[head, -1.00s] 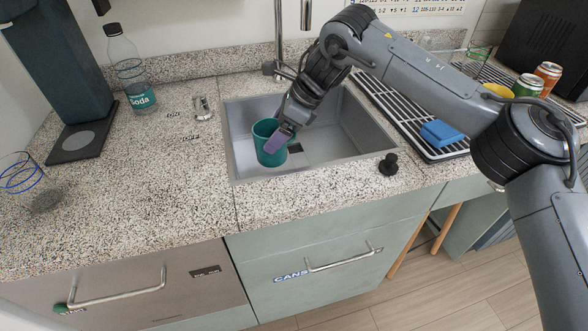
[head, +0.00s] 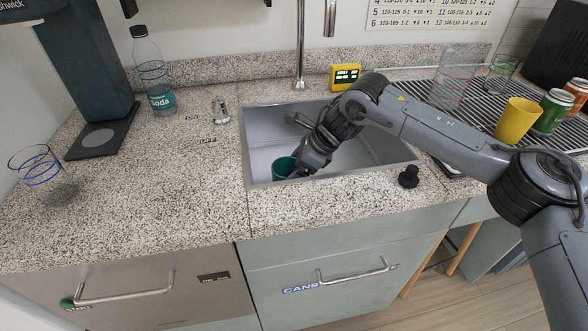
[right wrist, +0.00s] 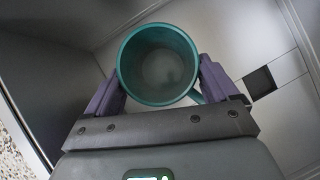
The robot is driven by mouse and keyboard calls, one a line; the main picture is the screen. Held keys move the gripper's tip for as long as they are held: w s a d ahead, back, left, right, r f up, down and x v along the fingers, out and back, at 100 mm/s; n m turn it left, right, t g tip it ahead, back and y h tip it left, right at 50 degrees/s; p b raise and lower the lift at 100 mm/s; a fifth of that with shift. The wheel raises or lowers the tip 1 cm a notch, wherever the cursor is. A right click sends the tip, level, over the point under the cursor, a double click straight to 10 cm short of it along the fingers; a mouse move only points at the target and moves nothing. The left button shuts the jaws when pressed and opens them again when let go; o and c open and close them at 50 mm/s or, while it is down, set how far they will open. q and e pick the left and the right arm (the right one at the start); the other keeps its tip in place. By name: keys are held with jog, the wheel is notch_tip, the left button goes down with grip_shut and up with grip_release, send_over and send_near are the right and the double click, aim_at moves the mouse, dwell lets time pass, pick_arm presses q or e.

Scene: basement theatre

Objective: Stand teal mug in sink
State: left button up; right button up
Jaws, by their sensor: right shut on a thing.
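The teal mug (head: 284,168) is down inside the grey sink (head: 262,139), at its front left. In the right wrist view the mug (right wrist: 158,32) shows its open mouth to the camera and looks empty. My right gripper (head: 297,173) reaches into the sink. In the right wrist view its purple fingers (right wrist: 160,88) press on both sides of the mug. I cannot tell if the mug's base touches the sink floor. The drain (right wrist: 261,82) is a dark square to the right of the mug. My left gripper is not in view.
A soda bottle (head: 155,85) and a wire-rimmed glass (head: 38,168) stand on the left counter. A black knob (head: 409,177) sits at the sink's front right.

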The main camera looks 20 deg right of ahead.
jog(key=o, duration=1.3)
jog(key=shift+f, duration=0.1)
jog(key=shift+d+r, duration=0.1)
jog(key=shift+r, duration=0.25)
jog(key=p+v, duration=0.1)
jog(key=v, duration=1)
jog(key=shift+r+p, duration=0.25)
jog(key=shift+p, duration=0.05)
jog(key=shift+s+d, duration=0.1)
jog(key=shift+d, duration=0.05)
